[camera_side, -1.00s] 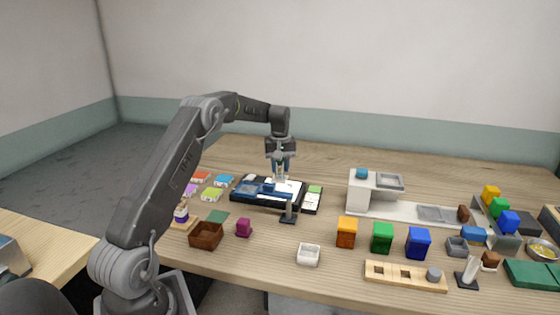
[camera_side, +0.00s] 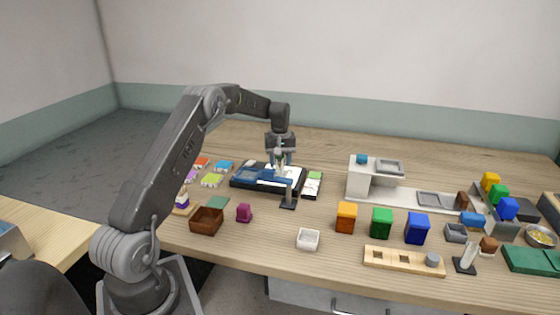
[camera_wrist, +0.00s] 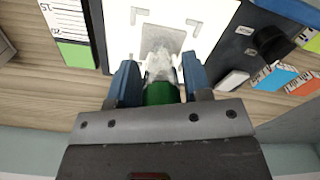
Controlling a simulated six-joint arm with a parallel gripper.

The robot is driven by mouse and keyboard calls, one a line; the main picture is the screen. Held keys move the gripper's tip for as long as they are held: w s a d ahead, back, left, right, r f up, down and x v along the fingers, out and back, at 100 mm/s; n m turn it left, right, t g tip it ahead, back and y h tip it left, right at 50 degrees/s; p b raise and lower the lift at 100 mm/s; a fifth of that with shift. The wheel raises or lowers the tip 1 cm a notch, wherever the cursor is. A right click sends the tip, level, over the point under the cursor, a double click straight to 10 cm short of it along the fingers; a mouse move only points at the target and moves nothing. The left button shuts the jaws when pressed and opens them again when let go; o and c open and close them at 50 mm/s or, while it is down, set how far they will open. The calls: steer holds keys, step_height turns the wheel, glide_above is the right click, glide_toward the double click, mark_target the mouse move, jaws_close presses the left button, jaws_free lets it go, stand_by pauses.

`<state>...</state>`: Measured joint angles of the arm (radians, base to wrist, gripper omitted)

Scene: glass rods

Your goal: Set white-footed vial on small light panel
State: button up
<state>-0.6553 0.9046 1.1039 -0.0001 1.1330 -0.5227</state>
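My gripper (camera_wrist: 160,82) is shut on a vial, with its two blue fingers on either side of the vial's green part (camera_wrist: 161,94). Beyond the green, the clear, whitish glass (camera_wrist: 160,66) points at the panel. In the side view my gripper (camera_side: 281,161) is just above the panel, pointing down. The vial's white foot is not clearly visible.
A white card with a green strip (camera_wrist: 75,55) lies beside the panel. A dark upright post (camera_side: 289,195) stands close in front. Orange, green and blue boxes (camera_side: 382,222) stand to the right. Colored tiles (camera_side: 212,180) lie to the left.

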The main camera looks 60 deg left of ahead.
steer(key=o, duration=0.3)
step_height(320, 180, up, 14)
steer(key=s+d+r+m+t, duration=0.1)
steer(key=d+r+m, duration=0.1)
steer(key=d+r, duration=0.3)
steer(key=s+d+r+m, duration=0.2)
steer(key=d+r, duration=0.1)
steer(key=d, duration=0.5)
steer(key=s+d+r+m+t, duration=0.25)
steer(key=s+d+m, duration=0.35)
steer(key=s+d, duration=1.05)
steer(key=s+d+f+m+t, duration=0.2)
steer(key=s+d+f+m, duration=0.1)
steer(key=s+d+f, duration=0.3)
steer(key=shift+s+d+f+m, duration=0.15)
steer(key=shift+s+f+m, duration=0.2)
steer(key=shift+s, duration=0.85)
